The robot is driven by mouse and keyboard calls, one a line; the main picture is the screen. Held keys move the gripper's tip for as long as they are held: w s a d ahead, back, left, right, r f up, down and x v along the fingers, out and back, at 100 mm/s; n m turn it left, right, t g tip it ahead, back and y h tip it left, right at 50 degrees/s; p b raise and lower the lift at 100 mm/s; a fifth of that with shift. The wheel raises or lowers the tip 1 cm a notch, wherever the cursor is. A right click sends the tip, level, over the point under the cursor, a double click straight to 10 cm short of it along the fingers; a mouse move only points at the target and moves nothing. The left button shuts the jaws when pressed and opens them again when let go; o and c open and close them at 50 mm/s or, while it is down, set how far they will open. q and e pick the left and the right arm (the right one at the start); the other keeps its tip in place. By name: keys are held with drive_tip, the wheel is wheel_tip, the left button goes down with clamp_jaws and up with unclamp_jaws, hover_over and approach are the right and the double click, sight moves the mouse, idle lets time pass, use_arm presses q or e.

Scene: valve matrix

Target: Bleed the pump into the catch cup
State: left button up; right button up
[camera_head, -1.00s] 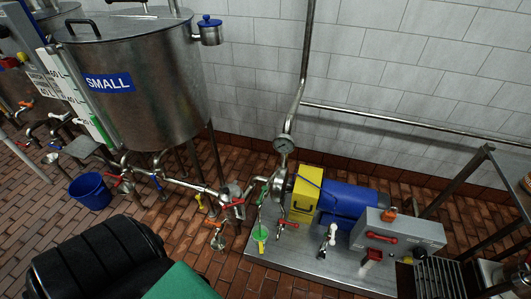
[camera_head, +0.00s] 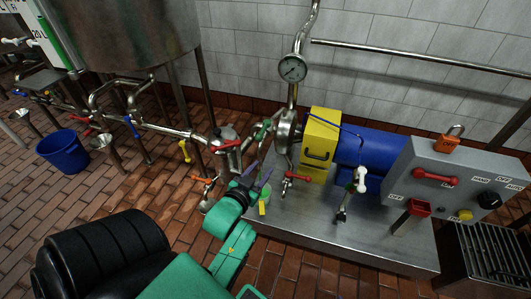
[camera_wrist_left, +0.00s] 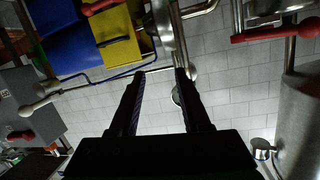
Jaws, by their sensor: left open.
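The pump has a blue motor (camera_head: 372,150), a yellow guard (camera_head: 322,130) and a steel head (camera_head: 287,128) on a metal base plate. A red-handled valve (camera_head: 297,178) sits low in front of the head, and a green handle (camera_head: 262,131) is at its left. My left gripper (camera_head: 259,183) is open, just left of that red-handled valve and low over the plate's left end. In the left wrist view its two black fingers (camera_wrist_left: 160,74) are apart with nothing gripped. A small yellow piece (camera_head: 262,208) shows beside the gripper; I cannot tell whether it belongs to the catch cup.
A pressure gauge (camera_head: 292,68) stands on the pipe above the pump. A grey control box (camera_head: 440,170) with a red handle is at right. A steel tank (camera_head: 125,30), a blue bucket (camera_head: 62,152) and several valves are at left.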

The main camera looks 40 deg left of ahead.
use_arm(q)
drive_tip(key=t+y+b, duration=0.2)
drive_tip(key=b, duration=0.1)
approach(266, 126)
drive_tip(key=shift+n, duration=0.3)
drive_tip(key=b+x, duration=0.1)
drive_tip(key=x, duration=0.4)
drive_tip(key=b+x, duration=0.1)
drive_tip(key=x, duration=0.1)
drive_tip(key=shift+w+a+f+b, duration=0.3)
drive_tip(key=shift+w+a+f, duration=0.05)
drive_tip(key=x, duration=0.2)
drive_tip(key=shift+w+a+r, duration=0.1)
drive_tip(key=shift+w, duration=0.3)
clamp_jaws()
use_arm(e)
drive_tip(key=w+a+r+t+y, duration=0.1)
drive_tip(key=w+a+r+t, duration=0.1)
drive_tip(key=w+r+t, duration=0.3)
drive_tip(key=w, duration=0.2)
drive_tip(key=shift+w+r+m, duration=0.15)
drive_tip(key=shift+w+m, duration=0.15)
